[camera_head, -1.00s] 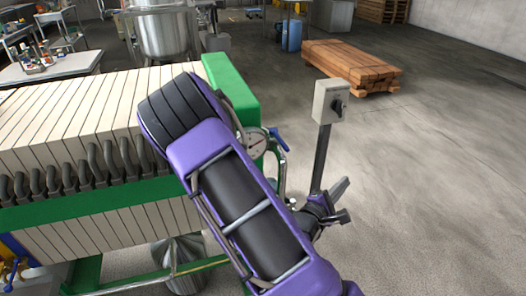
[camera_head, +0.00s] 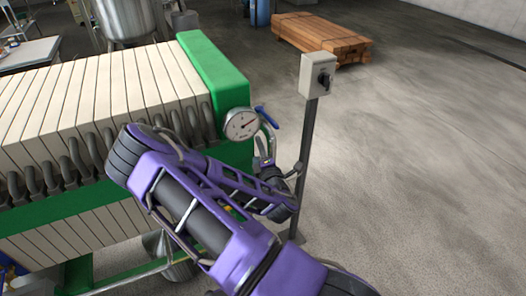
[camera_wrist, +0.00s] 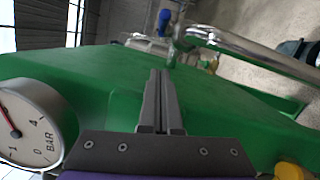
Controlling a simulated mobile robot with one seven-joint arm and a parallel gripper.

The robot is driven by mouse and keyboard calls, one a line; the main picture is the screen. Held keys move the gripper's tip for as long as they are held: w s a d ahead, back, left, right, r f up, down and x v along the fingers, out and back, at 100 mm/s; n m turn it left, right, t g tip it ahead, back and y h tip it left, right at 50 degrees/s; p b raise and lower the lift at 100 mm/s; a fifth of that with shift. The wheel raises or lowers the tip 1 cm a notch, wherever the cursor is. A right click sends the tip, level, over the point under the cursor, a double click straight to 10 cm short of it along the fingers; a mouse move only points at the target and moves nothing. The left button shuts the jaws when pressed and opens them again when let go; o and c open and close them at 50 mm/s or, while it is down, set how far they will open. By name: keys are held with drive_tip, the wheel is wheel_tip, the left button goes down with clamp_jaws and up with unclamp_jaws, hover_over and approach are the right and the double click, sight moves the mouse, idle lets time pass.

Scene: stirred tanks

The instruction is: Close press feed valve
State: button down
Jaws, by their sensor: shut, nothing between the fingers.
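The press feed valve has a blue lever handle (camera_head: 265,117) on the shiny pipework at the right end of the green press frame, just right of a round pressure gauge (camera_head: 241,124). In the wrist view a blue handle (camera_wrist: 164,21) shows at the top, beyond the fingertips, with a metal pipe (camera_wrist: 255,48) running off to the right. My gripper (camera_wrist: 160,74) is shut and empty, its fingers in front of the green frame and apart from the handle. In the head view the gripper is mostly hidden by my purple arm.
The filter press with pale plates (camera_head: 90,95) fills the left. A grey switch box (camera_head: 317,75) stands on a post close to my arm. The gauge (camera_wrist: 32,120) is close at left in the wrist view. A timber stack (camera_head: 320,38) lies behind; the floor at right is clear.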

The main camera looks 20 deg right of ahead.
sight(269, 118)
drive_tip(key=shift+w+d+r, duration=0.25)
drive_tip(key=shift+w+d, duration=0.85)
drive_tip(key=shift+d, duration=0.05)
drive_tip(key=shift+w+d+r, duration=0.25)
drive_tip(key=shift+w+d, duration=0.8)
drive_tip(key=shift+d, duration=0.1)
